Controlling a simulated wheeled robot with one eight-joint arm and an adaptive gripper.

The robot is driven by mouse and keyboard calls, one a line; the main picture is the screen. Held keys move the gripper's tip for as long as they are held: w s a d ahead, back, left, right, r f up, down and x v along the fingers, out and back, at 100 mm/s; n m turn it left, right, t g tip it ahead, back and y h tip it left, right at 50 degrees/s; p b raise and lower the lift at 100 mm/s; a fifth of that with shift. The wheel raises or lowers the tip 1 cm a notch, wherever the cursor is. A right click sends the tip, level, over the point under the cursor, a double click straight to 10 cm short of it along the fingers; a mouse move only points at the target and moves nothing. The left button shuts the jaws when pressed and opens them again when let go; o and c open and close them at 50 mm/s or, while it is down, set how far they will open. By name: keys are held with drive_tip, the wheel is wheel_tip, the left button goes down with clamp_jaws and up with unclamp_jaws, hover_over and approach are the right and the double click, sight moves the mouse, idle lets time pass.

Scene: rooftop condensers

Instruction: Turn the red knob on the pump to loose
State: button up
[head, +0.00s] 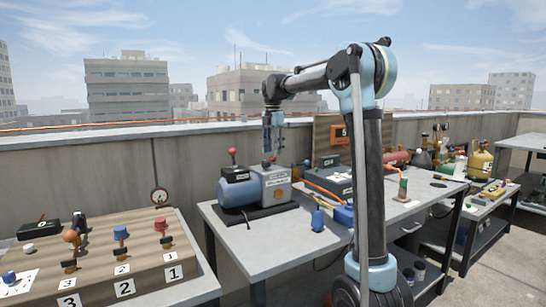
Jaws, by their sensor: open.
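The pump (240,192) is a blue cylinder joined to a grey block, on a dark mat on the grey bench (257,243). A small red knob (232,151) stands upright on the pump's left end. Another small red part shows at the pump's upper right (280,169); I cannot tell what it is. My gripper (269,156) points down just above the pump's grey block, to the right of the upright red knob and apart from it. It is open and holds nothing that I can see. The labels on the pump are too small to read.
A dark device marked CH4 (327,174) and orange hoses stand right of the pump. A numbered board with coloured valves (150,262) is at left. A parapet wall (90,176) runs behind.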

wheel_tip(320, 180, up, 9)
idle(0.4)
drive_tip(key=shift+f, duration=0.1)
drive_tip(key=s+d+f+m+t, duration=0.1)
drive_tip(key=s+d+f+m, duration=0.4)
drive_tip(key=s+d+m, duration=0.4)
drive_tip(key=s+d+f+m, duration=0.4)
drive_tip(key=s+d+f, duration=0.25)
drive_tip(key=s, duration=0.35)
drive_tip(key=s+d+f+m, duration=0.4)
drive_tip(key=s+f+m, duration=0.3)
drive_tip(key=s+f, duration=0.4)
drive_tip(key=s+d+f+m+t, duration=0.1)
drive_tip(key=s+d+f+m, duration=0.4)
drive_tip(key=s+f, duration=0.6)
wheel_tip(320, 180, down, 4)
drive_tip(key=m, duration=0.2)
drive_tip(key=shift+s+d+r+m, duration=0.15)
drive_tip(key=shift+s+r+m, duration=0.1)
drive_tip(key=shift+m, duration=0.15)
